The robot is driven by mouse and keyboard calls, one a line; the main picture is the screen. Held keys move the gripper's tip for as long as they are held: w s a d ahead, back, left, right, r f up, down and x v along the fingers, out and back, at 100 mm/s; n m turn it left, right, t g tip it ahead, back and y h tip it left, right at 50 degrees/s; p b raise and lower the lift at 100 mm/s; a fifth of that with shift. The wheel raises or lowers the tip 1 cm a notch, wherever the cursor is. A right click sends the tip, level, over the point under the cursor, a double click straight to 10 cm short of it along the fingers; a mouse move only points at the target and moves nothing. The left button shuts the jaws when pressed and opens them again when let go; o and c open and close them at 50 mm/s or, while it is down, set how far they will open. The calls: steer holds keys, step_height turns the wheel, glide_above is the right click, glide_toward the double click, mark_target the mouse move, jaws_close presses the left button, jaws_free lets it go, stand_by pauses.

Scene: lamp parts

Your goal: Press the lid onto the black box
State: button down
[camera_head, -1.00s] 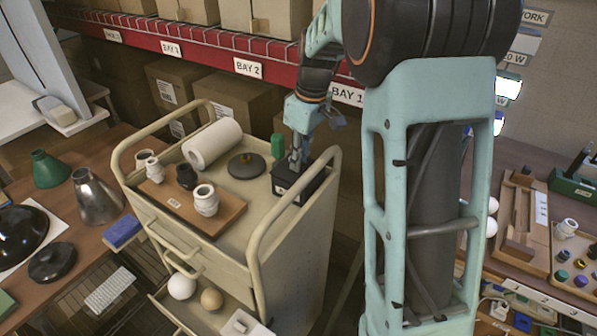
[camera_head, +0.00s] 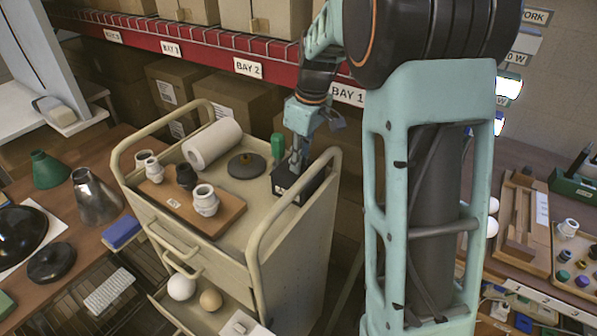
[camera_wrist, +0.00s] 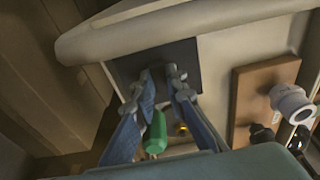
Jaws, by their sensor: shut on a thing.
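The black box (camera_head: 291,190) stands upright at the right end of the beige cart's top, beside the raised rail. My gripper (camera_head: 296,168) points down at the box from above, its fingertips at the box's top. In the wrist view, a dark square top, seemingly the lid (camera_wrist: 185,53), lies under my gripper (camera_wrist: 159,76). The fingers are a little apart with their tips at the lid, and the jaws are shut on it. The part between the tips is too dark to make out. I cannot tell whether a gap remains between lid and box.
The cart top (camera_head: 225,237) also carries a white roll (camera_head: 212,144), a dark round disc (camera_head: 247,166), a green cylinder (camera_head: 278,146) and a wooden board (camera_head: 225,213) with sockets. The cart rail (camera_head: 290,190) runs close to the box. Shelves with cartons stand behind.

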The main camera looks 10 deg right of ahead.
steer(key=c, duration=1.8)
jaws_free()
steer(key=shift+c, duration=0.2)
